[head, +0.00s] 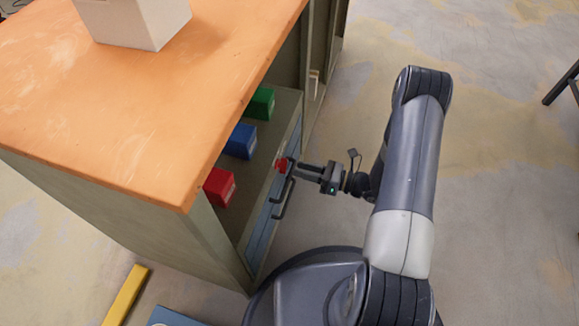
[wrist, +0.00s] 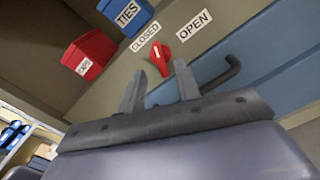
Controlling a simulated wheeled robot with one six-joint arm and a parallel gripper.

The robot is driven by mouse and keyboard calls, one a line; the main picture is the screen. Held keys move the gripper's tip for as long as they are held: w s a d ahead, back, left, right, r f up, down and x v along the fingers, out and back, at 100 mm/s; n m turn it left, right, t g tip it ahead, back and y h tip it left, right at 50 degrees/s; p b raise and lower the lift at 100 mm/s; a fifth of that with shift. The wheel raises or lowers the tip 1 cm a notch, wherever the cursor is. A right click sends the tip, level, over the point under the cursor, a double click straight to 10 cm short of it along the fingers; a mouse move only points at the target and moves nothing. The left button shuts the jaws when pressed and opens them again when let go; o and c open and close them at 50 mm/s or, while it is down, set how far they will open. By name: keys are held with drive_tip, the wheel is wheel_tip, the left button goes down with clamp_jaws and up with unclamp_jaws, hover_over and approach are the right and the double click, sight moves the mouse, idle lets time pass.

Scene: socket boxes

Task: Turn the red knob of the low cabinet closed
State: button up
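The low cabinet (head: 185,205) has an orange top and an open shelf space above a blue drawer front (head: 262,232). The red knob (head: 281,165) sits on its front; in the wrist view the knob (wrist: 180,64) lies between a CLOSED label (wrist: 146,36) and an OPEN label (wrist: 194,21).
A dark drawer handle (head: 285,198) sticks out just below the knob. Red (head: 219,187), blue (head: 241,141) and green (head: 260,103) boxes stand on the shelf. A white box (head: 135,22) is on the top. The floor right of my arm is mostly clear.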

sight(283, 166)
drive_tip(key=shift+b+x, duration=0.4)
drive_tip(key=shift+x, duration=1.95)
drive_tip(key=shift+c, duration=0.3)
clamp_jaws()
